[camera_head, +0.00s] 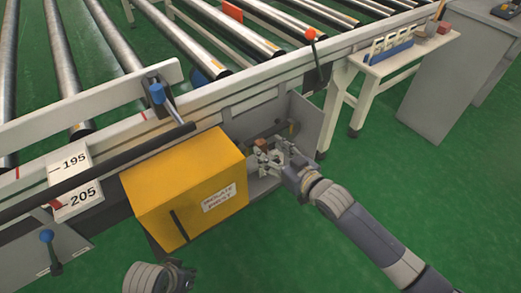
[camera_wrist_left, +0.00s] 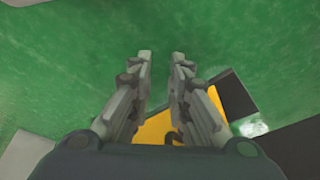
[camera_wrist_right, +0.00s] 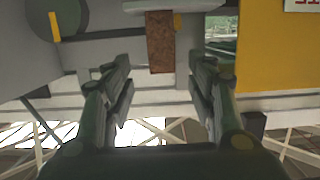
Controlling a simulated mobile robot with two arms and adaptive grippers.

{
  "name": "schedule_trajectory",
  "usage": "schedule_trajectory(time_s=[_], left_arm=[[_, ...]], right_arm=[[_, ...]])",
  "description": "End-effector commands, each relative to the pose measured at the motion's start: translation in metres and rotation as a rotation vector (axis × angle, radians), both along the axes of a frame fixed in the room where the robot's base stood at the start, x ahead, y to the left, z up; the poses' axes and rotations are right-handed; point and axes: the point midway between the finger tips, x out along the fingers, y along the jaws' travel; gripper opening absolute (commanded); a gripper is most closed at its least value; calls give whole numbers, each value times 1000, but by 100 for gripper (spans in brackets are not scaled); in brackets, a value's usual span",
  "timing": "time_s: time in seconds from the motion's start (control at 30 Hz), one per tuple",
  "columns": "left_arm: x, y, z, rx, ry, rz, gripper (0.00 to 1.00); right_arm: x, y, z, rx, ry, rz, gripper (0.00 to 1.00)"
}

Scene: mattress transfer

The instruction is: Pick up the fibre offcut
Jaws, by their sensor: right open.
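The fibre offcut, a brown rough-faced block (camera_wrist_right: 160,42), shows in the right wrist view ahead of my right gripper (camera_wrist_right: 158,75). The gripper's fingers are apart, with nothing between them, and the block lies beyond the fingertips. In the head view my right gripper (camera_head: 268,155) is at the grey recess right of the yellow box. Small brown patches show by its fingers there, but I cannot tell which is the offcut. My left gripper (camera_wrist_left: 161,55) has a narrow empty gap between its fingers over green floor.
A yellow isolator box (camera_head: 185,190) stands left of my right gripper. Grey panels (camera_head: 312,122) bound the recess. The roller conveyor (camera_head: 180,45) runs behind. A small side table (camera_head: 392,60) stands at upper right. The green floor (camera_head: 455,190) at right is clear.

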Motion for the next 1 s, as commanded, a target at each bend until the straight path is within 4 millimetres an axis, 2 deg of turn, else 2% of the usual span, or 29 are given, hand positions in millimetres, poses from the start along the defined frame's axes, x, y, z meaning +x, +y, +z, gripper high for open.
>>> schedule_trajectory(time_s=[0.4,0.73,0.77,0.9,0.93,1.0], left_arm=[[-8,2,42,-1,-24,2,17],[-9,2,48,0,-25,4,17],[-9,2,48,0,-25,4,17],[-9,2,48,0,-25,4,17],[-9,2,48,-1,-26,3,17],[-9,2,48,-1,-26,3,17]], right_arm=[[35,29,-4,0,0,-1,52],[39,32,-4,0,0,0,52],[39,32,-4,0,0,0,49],[39,32,-4,0,0,-1,19],[39,32,-4,0,0,-1,15],[39,32,-4,0,0,-1,14]])
